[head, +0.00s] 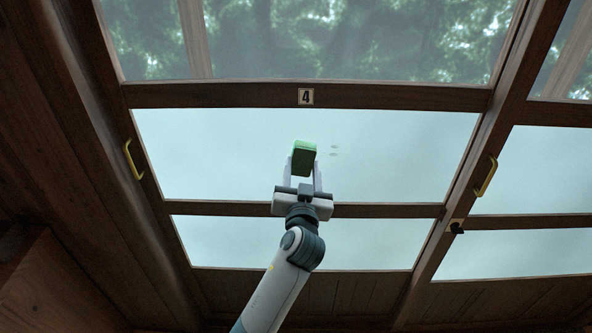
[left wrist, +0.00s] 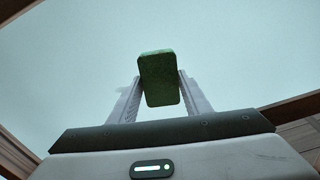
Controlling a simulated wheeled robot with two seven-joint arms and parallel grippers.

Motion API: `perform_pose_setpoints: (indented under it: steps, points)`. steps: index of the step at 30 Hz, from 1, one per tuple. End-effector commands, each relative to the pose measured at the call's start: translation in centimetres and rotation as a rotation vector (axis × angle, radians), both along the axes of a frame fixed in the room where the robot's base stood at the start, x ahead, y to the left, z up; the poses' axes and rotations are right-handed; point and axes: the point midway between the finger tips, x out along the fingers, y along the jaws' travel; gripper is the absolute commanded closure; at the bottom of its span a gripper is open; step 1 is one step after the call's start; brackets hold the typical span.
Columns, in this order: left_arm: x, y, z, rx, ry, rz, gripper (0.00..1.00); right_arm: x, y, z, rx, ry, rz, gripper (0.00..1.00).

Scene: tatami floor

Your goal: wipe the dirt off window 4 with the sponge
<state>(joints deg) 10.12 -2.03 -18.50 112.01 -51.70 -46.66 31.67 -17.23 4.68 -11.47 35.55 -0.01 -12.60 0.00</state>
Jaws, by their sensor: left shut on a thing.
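Window 4 (head: 400,150) is a wooden-framed window with pale panes, and its number plate (head: 306,96) sits on the crossbar. Small greyish dirt spots (head: 334,151) show on the middle pane, just right of the sponge. The green sponge (head: 304,158) is held in front of that pane; I cannot tell whether it touches the glass. My left gripper (head: 304,172) is shut on the sponge, which also shows between the fingers in the left wrist view (left wrist: 159,78). A faint smudge (left wrist: 124,90) shows left of the sponge there. My right gripper is out of view.
Yellow handles stand on the left (head: 133,159) and right (head: 486,176) frame posts. A dark latch (head: 456,227) is on the right post. Wooden crossbars (head: 380,211) divide the panes above and below. The glass around the sponge is clear of obstacles.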

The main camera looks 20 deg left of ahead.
Motion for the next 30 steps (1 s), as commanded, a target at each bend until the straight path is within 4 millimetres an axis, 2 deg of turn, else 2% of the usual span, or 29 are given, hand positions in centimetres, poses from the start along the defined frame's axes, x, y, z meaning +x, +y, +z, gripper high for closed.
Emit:
perform_pose_setpoints:
  steps: [6, 21, 30]
  points:
    - [0.5, -1.6, 0.0, -0.004, -0.002, -0.004, 0.74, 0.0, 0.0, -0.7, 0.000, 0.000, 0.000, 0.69]
    - [0.7, -2.1, 0.1, -0.002, -0.003, -0.005, 0.74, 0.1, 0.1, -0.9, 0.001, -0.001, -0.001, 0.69]
    - [1.1, -3.8, -0.1, -0.004, -0.002, -0.005, 0.74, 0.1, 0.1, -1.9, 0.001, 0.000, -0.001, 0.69]
